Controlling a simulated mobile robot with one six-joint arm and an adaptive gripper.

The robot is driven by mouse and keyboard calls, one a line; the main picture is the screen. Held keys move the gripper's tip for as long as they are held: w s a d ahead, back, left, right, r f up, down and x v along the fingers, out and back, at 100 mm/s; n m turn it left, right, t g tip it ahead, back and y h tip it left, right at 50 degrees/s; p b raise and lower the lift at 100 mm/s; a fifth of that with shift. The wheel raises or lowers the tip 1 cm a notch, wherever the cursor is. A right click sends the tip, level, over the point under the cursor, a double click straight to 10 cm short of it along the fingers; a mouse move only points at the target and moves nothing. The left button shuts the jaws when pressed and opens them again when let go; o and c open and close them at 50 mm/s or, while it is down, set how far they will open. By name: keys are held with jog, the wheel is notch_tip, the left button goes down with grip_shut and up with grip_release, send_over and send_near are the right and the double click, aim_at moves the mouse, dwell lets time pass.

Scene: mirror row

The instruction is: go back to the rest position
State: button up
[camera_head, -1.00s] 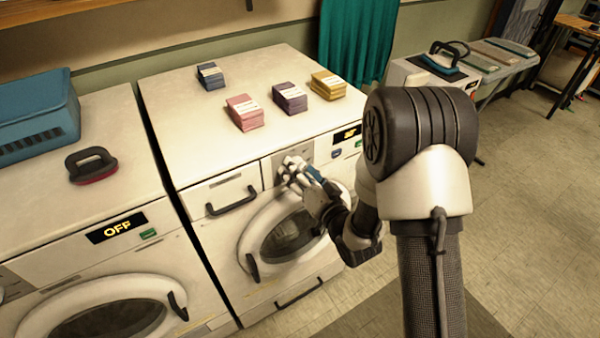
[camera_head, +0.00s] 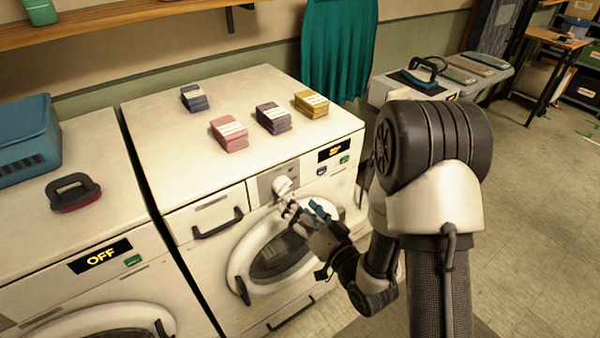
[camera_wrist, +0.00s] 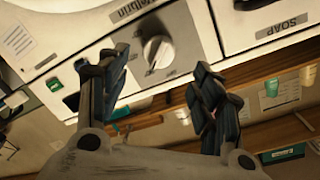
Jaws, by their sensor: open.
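My gripper (camera_head: 305,212) is open and empty in front of the middle washing machine (camera_head: 348,131), near its control panel. In the wrist view my gripper (camera_wrist: 160,92) has its two dark fingers spread wide. The white knob (camera_wrist: 157,52) of the machine lies beyond the gap between them, apart from the fingers. The same knob (camera_head: 282,185) shows in the head view just above the fingertips. My arm reaches in from the right and hides part of the round door (camera_head: 268,255).
On the machine top stand a blue stack (camera_head: 194,98), a pink stack (camera_head: 229,133), a purple stack (camera_head: 272,117) and a yellow stack (camera_head: 311,103). A dark-handled tool (camera_head: 73,192) lies on the left machine, whose display reads OFF. A teal curtain (camera_head: 339,45) hangs behind. The floor (camera_head: 540,200) at right is clear.

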jog(key=s+d+r+n+g+h, duration=0.1)
jog(key=s+d+r+g+h, duration=0.25)
jog(key=d+r+h, duration=0.6)
jog(key=s+d+r+g, duration=0.1)
jog(key=s+r+g, duration=0.1)
jog(key=s, duration=1)
jog(key=s+d+r+g, duration=0.1)
jog(key=s+g, duration=0.3)
jog(key=s, duration=0.7)
jog(key=shift+s+d+r+n+g+y, duration=0.3)
jog(key=shift+s+d+r+g+y, duration=0.1)
jog(key=shift+d, duration=0.35)
jog(key=shift+c, duration=0.5)
